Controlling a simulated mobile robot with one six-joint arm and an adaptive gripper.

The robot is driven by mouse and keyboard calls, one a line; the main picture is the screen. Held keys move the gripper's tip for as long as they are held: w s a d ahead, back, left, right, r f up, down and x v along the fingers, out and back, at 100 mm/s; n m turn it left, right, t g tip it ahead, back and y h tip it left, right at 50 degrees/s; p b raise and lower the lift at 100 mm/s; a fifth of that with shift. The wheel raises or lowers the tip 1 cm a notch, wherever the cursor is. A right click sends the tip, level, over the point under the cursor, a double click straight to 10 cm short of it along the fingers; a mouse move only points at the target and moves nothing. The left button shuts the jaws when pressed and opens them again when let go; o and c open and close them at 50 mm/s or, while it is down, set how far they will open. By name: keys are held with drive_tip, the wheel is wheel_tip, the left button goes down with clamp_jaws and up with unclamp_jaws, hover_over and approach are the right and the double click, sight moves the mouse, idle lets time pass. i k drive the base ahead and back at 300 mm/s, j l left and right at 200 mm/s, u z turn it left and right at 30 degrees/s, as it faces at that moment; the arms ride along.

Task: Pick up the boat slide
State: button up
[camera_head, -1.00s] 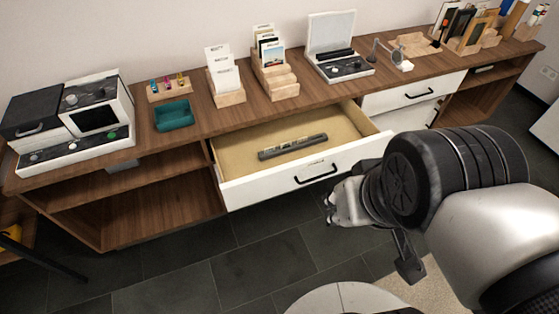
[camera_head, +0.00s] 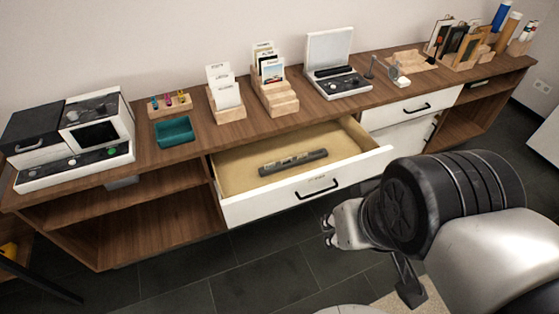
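A dark slide rack (camera_head: 293,162) lies in the open drawer (camera_head: 235,180) and holds several small slides (camera_head: 290,160) in a row. The slides are too small to tell which one shows a boat. My gripper (camera_head: 328,231) is in front of the drawer, low and to the right of its handle, with its fingertips pointing left. It is apart from the rack and the drawer. The fingertips are too small to tell whether they are open, and nothing shows held between them.
The open drawer's white front (camera_head: 310,185) juts out between my gripper and the rack. On the counter (camera_head: 200,145) stand a slide machine (camera_head: 85,135), a teal tray (camera_head: 174,131), wooden card holders (camera_head: 275,97) and an open-lidded device (camera_head: 335,80). The dark floor before the cabinet is clear.

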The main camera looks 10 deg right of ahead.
sight(273, 165)
drive_tip(key=i+l+u, duration=0.15)
drive_tip(key=i+u, duration=0.2)
drive_tip(key=i+l+u, duration=0.2)
drive_tip(key=i+u, duration=0.15)
drive_tip(key=i+l+u, duration=0.35)
